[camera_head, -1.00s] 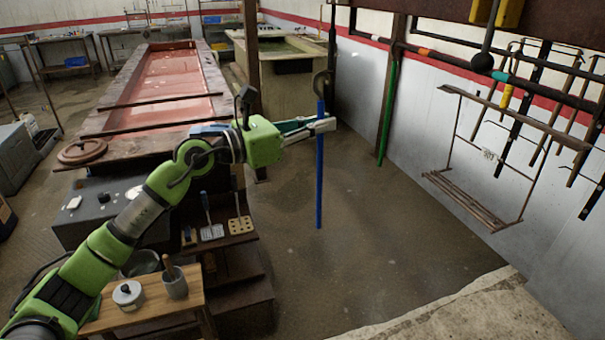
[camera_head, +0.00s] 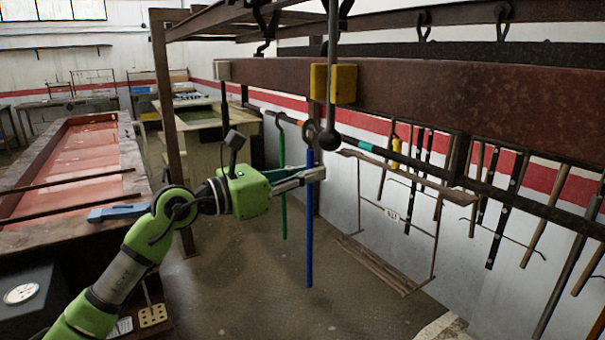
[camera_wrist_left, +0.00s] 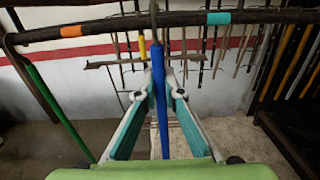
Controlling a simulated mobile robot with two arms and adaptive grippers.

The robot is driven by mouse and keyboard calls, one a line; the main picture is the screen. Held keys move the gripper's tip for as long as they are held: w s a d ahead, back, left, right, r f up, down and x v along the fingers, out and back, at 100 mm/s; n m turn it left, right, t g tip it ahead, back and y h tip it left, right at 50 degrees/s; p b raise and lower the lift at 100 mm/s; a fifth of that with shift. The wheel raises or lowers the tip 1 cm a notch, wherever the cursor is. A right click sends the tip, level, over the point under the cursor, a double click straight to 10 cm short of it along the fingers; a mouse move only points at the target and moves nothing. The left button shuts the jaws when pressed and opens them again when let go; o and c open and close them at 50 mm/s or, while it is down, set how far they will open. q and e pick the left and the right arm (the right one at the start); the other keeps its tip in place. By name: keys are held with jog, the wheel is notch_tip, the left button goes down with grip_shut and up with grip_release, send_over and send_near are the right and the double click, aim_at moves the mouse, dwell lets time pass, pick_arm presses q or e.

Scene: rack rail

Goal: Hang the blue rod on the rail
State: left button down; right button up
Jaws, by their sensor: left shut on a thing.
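The blue rod (camera_head: 309,230) hangs upright with a dark hook at its top. My left gripper (camera_head: 318,174) is shut on it just below the hook. The dark rail (camera_head: 395,160), with orange and teal bands, runs behind the hook in the head view. In the left wrist view, the blue rod (camera_wrist_left: 162,110) stands between the fingers of my left gripper (camera_wrist_left: 158,85). Its upper end crosses the rail (camera_wrist_left: 110,26) between the orange and teal bands. I cannot tell whether the hook is over the rail or in front of it. My right gripper is out of view.
A green rod (camera_head: 283,200) hangs at the left part of the rail. A rusty beam (camera_head: 450,90) with a yellow block (camera_head: 343,84) and a dark ball on a rod (camera_head: 330,139) is close above. A swing-like wire rack (camera_head: 380,262) hangs to the right.

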pick_arm(q)
jog(key=w+d+f, duration=0.2)
jog(key=w+d, duration=0.1)
jog(key=d, duration=0.2)
jog(key=shift+w+b, duration=0.3)
jog(key=shift+w, duration=0.1)
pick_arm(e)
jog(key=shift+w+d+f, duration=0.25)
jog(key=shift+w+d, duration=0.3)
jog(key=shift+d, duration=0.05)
pick_arm(q)
jog(key=shift+d+f, duration=0.1)
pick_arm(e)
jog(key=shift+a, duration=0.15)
pick_arm(q)
jog(key=shift+f, duration=0.35)
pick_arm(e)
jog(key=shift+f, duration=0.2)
pick_arm(q)
jog(key=c, duration=2.2)
grip_release()
jog(key=shift+o, duration=0.6)
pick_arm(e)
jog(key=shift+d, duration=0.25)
